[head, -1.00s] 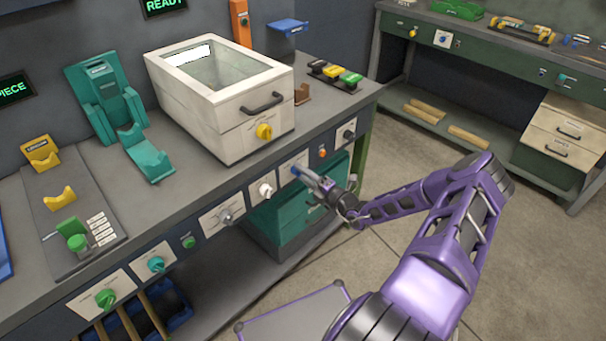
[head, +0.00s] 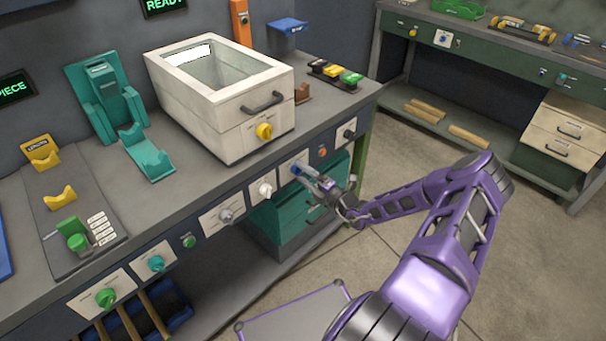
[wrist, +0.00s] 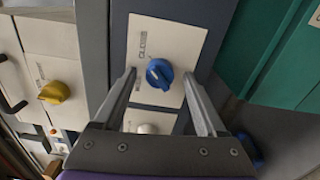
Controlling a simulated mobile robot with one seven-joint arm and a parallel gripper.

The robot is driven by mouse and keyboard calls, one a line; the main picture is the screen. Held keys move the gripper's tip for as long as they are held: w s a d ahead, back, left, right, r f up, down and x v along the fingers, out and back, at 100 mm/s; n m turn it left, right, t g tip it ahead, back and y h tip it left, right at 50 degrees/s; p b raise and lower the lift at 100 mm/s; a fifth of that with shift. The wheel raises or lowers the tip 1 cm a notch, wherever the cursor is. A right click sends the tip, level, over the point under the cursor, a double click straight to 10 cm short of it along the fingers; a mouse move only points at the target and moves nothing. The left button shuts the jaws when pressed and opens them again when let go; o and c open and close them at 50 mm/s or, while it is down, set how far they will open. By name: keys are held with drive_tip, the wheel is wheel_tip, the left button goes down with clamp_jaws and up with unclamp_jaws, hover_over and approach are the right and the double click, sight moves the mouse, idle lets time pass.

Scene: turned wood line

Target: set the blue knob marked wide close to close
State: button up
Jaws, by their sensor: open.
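The blue knob (wrist: 159,73) sits on a white plate (wrist: 182,35) on the bench's front panel. In the wrist view, lettering beside it seems to read close; the other marking is not readable. A light pointer line on the knob slants toward the upper left of that view. My gripper (wrist: 165,88) is open, with one finger on each side of the knob and gaps showing between. In the head view the knob (head: 296,169) shows at the tip of my gripper (head: 304,175), partly covered by the fingers.
A white knob (head: 265,190) is on the neighbouring plate to the left, and an orange button (head: 322,152) and black knob (head: 348,134) are to the right. A white box with a yellow knob (head: 264,131) stands above. Green drawers (head: 290,218) are below.

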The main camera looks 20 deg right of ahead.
drive_tip(key=v, duration=1.7)
drive_tip(key=shift+s, duration=0.2)
